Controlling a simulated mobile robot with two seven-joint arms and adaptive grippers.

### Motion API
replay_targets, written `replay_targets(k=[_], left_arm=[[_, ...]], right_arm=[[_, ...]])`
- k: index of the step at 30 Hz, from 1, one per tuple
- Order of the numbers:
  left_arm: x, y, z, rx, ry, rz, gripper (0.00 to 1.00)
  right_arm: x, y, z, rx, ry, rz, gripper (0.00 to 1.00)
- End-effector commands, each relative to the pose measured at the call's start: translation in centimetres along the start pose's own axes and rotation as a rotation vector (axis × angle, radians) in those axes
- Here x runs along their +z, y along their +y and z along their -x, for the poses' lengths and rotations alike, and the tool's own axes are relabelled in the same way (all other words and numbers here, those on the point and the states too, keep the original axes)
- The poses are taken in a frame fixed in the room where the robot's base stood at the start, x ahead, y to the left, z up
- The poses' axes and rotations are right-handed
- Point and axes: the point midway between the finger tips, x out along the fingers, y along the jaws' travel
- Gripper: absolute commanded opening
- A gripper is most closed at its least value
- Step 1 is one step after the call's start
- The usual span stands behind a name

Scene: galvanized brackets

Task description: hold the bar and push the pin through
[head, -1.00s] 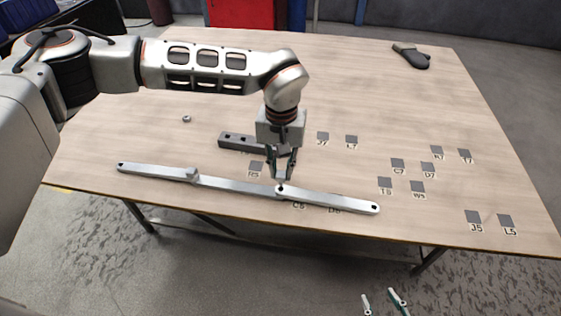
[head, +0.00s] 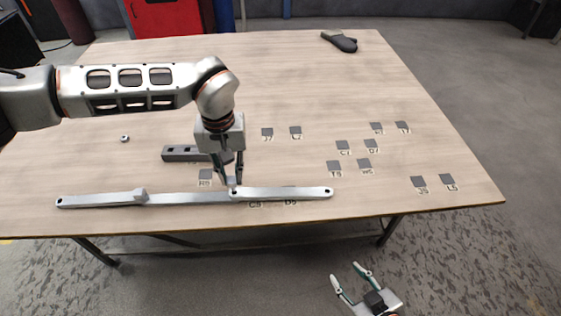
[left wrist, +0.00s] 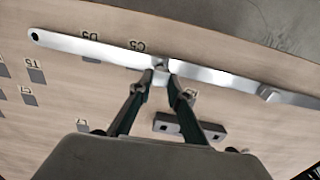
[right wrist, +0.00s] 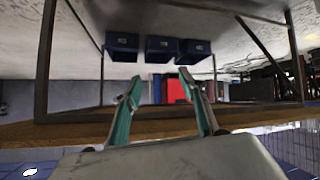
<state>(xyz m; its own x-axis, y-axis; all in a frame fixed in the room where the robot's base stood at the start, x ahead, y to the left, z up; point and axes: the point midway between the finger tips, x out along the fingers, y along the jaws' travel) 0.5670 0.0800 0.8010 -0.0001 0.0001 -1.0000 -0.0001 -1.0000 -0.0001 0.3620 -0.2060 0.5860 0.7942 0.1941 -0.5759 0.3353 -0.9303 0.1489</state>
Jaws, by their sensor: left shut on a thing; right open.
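A long silver bar (head: 290,193) in jointed sections lies along the near part of the table, with dark holes at its ends. It also shows in the left wrist view (left wrist: 95,48). My left gripper (head: 232,184) points down at the middle joint, its fingertips (left wrist: 161,76) shut on the bar beside a dark hole. A raised lump (head: 139,194) sits on the bar further left. No separate pin can be made out. My right gripper (head: 346,272) is open and empty, off the table's near edge; its spread fingers show in the right wrist view (right wrist: 160,76).
A dark grey block (head: 180,153) with holes lies behind the bar. A small nut (head: 124,138) is further left. A dark tool (head: 340,42) lies at the far edge. Labelled grey squares (head: 343,145) mark the right side of the table (head: 300,85), which is otherwise clear.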

Motion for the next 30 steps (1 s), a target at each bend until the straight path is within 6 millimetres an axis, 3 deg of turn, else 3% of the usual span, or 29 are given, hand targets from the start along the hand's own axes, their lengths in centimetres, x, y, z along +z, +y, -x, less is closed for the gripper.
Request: replay_targets(k=[5,9,12,18,23,30], left_arm=[[0.0,0.0,0.1,0.0,0.001,0.0,0.0],[0.0,0.0,0.1,0.0,0.001,0.0,0.0],[0.0,0.0,0.1,0.0,0.001,0.0,0.0],[0.0,0.0,0.1,0.0,0.001,0.0,0.0],[0.0,0.0,0.0,0.0,0.001,0.0,0.0],[0.0,0.0,0.0,0.0,0.0,0.0,0.0]], right_arm=[[-5.2,-2.7,-1.7,-0.109,0.105,0.034,0.42],[-11.0,-6.6,-2.5,-0.265,0.227,0.094,0.42],[-14.2,-9.3,-2.2,-0.375,0.299,0.143,0.42],[-17.5,-13.0,-0.8,-0.541,0.384,0.224,0.42],[-19.3,-14.4,-0.3,-0.634,0.407,0.246,0.42],[-24.4,-14.2,-2.2,-0.722,0.317,0.073,0.42]])
